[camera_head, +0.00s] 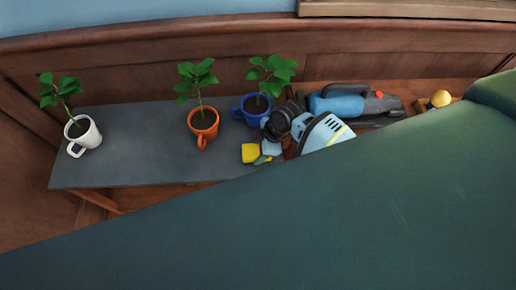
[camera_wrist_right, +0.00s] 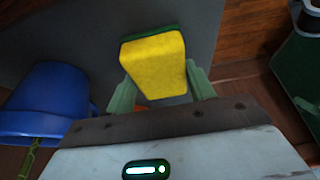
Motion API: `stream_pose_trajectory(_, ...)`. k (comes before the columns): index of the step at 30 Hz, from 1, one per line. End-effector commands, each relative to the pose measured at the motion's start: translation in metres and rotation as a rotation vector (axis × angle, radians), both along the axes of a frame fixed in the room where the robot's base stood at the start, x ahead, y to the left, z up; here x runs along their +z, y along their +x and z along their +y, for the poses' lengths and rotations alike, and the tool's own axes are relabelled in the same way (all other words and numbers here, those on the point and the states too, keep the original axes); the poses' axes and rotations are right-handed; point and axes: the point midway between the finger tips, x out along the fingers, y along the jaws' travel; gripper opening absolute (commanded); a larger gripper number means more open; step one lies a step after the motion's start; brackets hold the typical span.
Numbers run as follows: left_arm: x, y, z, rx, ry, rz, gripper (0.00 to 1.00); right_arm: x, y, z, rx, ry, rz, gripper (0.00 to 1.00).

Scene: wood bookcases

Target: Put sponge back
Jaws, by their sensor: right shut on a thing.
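My right gripper (camera_head: 262,154) is shut on a sponge (camera_head: 250,153), which is yellow with a green side. In the right wrist view, the sponge (camera_wrist_right: 155,65) sits between the two pale green fingertips (camera_wrist_right: 158,82). It is over the dark grey top (camera_head: 140,165), beside the blue mug; I cannot tell whether it touches that surface. The dark grey top lies along the wooden back. My left gripper is not in view.
A blue mug (camera_head: 255,107), an orange mug (camera_head: 202,125) and a white mug (camera_head: 84,136) with plants stand on the grey top. A blue and dark tool (camera_head: 343,103) lies right. A yellow-topped item (camera_head: 440,98) is farther right. Grey space between the white and orange mugs is clear.

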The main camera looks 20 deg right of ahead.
Motion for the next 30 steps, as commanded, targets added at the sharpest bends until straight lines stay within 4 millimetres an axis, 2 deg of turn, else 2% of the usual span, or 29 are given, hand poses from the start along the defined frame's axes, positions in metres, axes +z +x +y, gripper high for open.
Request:
stream_pose_trajectory(14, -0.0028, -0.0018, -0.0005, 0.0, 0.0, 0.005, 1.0, -0.0073, 0.0005, 0.0005, 0.0, 0.001, -0.001, 0.32)
stream_pose_trajectory(15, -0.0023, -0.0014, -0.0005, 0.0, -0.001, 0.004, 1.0, -0.0068, 0.0005, 0.0004, -0.001, 0.0, -0.002, 0.58)
stream_pose_trajectory(19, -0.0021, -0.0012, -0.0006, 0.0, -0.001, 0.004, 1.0, -0.0061, 0.0007, 0.0004, 0.0, 0.0, -0.002, 0.75)
stream_pose_trajectory(30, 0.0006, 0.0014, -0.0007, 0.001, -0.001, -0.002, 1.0, -0.0005, 0.0014, 0.0005, 0.0, 0.001, -0.005, 0.76)
